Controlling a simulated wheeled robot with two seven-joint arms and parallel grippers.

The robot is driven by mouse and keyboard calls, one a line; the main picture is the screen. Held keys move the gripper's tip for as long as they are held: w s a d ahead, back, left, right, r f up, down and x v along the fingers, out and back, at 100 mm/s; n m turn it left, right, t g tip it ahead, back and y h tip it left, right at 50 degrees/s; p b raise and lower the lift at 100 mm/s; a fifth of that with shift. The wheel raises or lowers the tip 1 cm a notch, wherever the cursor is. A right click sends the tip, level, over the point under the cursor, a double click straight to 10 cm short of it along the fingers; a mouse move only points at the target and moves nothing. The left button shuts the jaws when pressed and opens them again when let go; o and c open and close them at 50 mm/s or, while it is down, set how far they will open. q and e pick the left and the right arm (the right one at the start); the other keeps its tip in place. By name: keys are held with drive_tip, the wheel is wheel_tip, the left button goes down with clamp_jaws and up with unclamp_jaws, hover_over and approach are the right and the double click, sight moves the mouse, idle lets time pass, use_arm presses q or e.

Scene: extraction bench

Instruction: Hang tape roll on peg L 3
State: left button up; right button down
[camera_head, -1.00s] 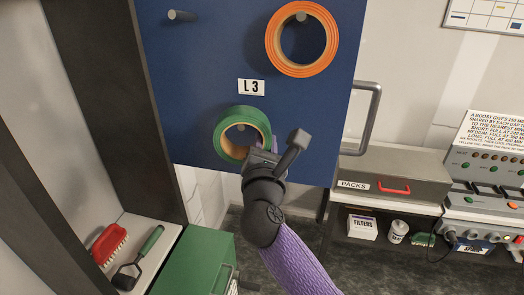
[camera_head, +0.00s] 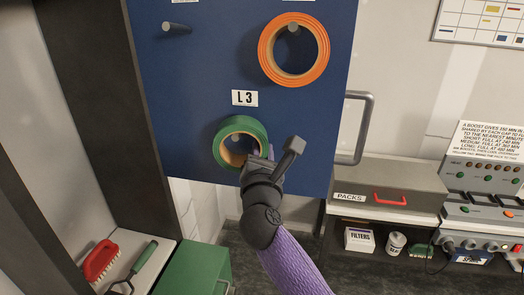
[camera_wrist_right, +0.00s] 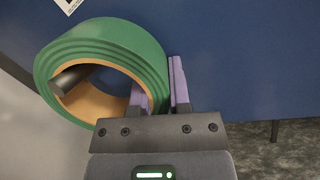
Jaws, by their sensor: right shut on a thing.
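The green tape roll (camera_head: 226,129), with a tan inner core, is at the lower part of the blue board (camera_head: 195,95), under the label L 3 (camera_head: 245,97). My right gripper (camera_head: 257,158) is shut on the lower right of its ring. In the right wrist view the purple fingers of the gripper (camera_wrist_right: 160,88) pinch the wall of the tape roll (camera_wrist_right: 120,45), one finger inside the hole. A dark peg (camera_wrist_right: 72,78) shows within the roll's hole there. Whether the roll rests on the peg, I cannot tell. My left gripper is out of view.
An orange roll (camera_head: 268,52) hangs on a peg at upper right, and a bare peg (camera_head: 177,27) is at upper left. A metal handle (camera_head: 363,125) stands out at the board's right edge. A green box (camera_head: 195,268) and red brush (camera_head: 100,260) are below left.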

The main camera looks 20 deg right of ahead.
drive_tip(key=c, duration=0.7)
unclamp_jaws()
drive_tip(key=shift+f, duration=0.1)
drive_tip(key=shift+c, duration=0.2)
drive_tip(key=shift+o, duration=1.3)
drive_tip(key=shift+a, duration=0.15)
